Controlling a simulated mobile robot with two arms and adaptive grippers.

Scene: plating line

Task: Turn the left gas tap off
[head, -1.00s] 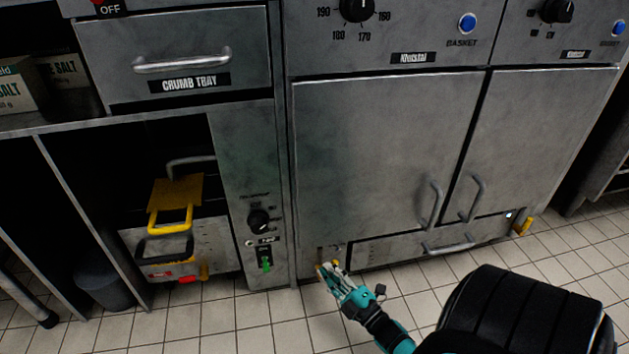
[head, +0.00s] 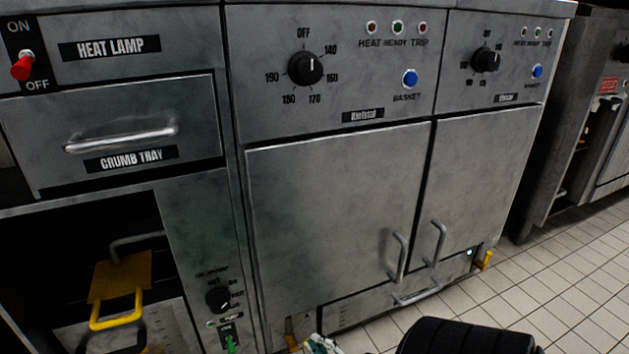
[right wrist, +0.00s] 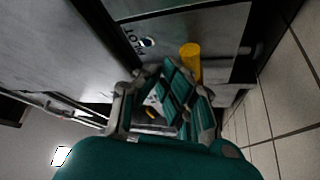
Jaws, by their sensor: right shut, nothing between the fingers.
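The left gas tap's yellow handle (head: 292,342) shows at the bottom edge of the head view, low at the left fryer's front corner. My right gripper (head: 322,345) is just right of it, mostly cut off by the frame edge. In the right wrist view, a yellow handle (right wrist: 190,62) stands out beside a PILOT mark, just beyond my right gripper's fingers (right wrist: 168,88). The fingers are together and empty. They partly hide a smaller yellow part (right wrist: 151,112). I cannot tell whether they touch the handle. My left gripper is out of view.
The fryer doors (head: 340,220) are closed above the tap. A second yellow tap (head: 487,260) sits at the right fryer's lower corner. Tiled floor (head: 560,290) is clear at right.

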